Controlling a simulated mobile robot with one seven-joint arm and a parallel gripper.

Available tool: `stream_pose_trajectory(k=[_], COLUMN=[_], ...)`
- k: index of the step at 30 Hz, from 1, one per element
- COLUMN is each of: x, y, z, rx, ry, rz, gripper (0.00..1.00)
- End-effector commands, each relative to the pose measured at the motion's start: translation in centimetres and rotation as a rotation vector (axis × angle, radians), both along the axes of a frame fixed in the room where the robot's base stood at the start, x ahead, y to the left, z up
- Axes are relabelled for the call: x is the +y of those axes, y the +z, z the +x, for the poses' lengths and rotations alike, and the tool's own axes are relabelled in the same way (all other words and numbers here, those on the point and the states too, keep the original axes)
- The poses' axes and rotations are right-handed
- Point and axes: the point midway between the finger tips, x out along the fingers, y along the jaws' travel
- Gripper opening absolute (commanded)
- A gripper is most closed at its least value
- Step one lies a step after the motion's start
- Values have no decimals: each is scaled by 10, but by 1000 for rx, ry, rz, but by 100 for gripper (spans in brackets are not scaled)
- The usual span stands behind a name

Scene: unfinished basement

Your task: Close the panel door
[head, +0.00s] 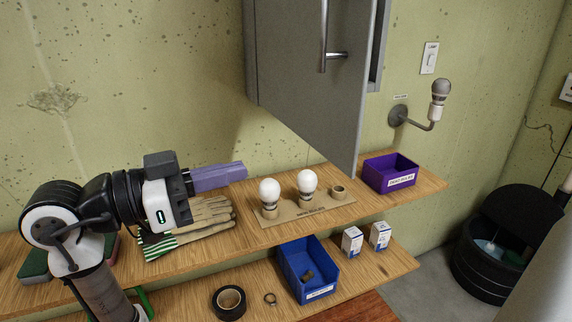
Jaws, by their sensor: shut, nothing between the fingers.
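The grey panel door (300,75) hangs on a wall cabinet (378,45) at the top centre of the head view. The door stands ajar, swung out from the cabinet, with its lower right corner low over the upper shelf. A metal bar handle (324,40) is on the door's face. My gripper (240,172), with purple fingers, is shut and empty. It is left of the door and lower in the picture, above the upper shelf, and does not appear to touch the door.
The upper shelf (420,187) carries gloves (205,213), bulbs in a holder (307,185) and a purple bin (390,172). A lower shelf holds a blue bin (308,270), small boxes and tape (228,302). A wall lamp (438,100) sticks out at right.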

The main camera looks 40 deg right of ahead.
Motion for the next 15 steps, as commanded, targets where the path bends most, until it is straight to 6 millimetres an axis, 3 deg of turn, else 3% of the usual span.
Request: stream_pose_trajectory(k=[7, 15], x=[-26, -83], y=[1, 2], z=[-8, -20], rx=[0, 0], ry=[-19, -17], rz=[10, 9], gripper=[0, 0])
